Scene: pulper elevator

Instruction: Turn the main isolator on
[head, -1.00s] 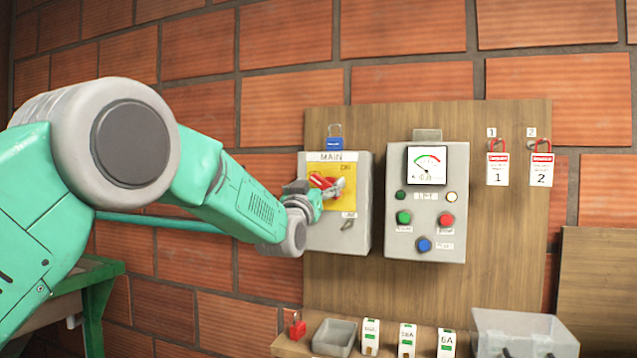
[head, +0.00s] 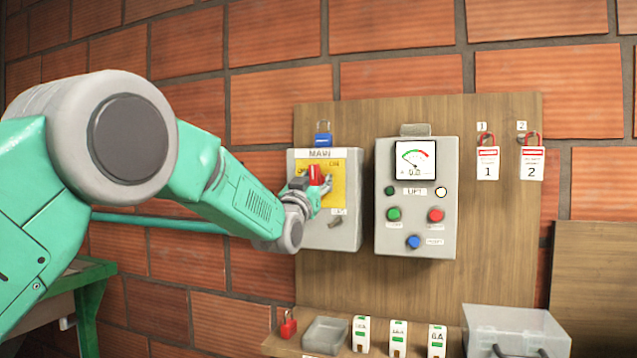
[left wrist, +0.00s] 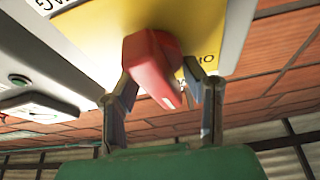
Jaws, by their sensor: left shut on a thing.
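The main isolator is a grey box (head: 345,230) labelled MAIN, with a yellow plate (head: 338,182) and a red rotary handle (head: 316,174). In the head view the handle looks roughly upright, its lower part hidden by my gripper. My left gripper (head: 320,190) is at the handle, shut on it. In the left wrist view the red handle (left wrist: 152,62) lies between the two fingers of the left gripper (left wrist: 160,80), tilted in that picture. The letters ON show on the plate beside the right finger. My right gripper is not in view.
A grey lift control box (head: 416,235) with a gauge and buttons is close right of the isolator. A blue padlock (head: 323,140) hangs above it. Tags with red padlocks (head: 487,160) hang farther right. A shelf below holds a red padlock (head: 288,326), a grey tray (head: 325,335) and a clear bin (head: 515,325).

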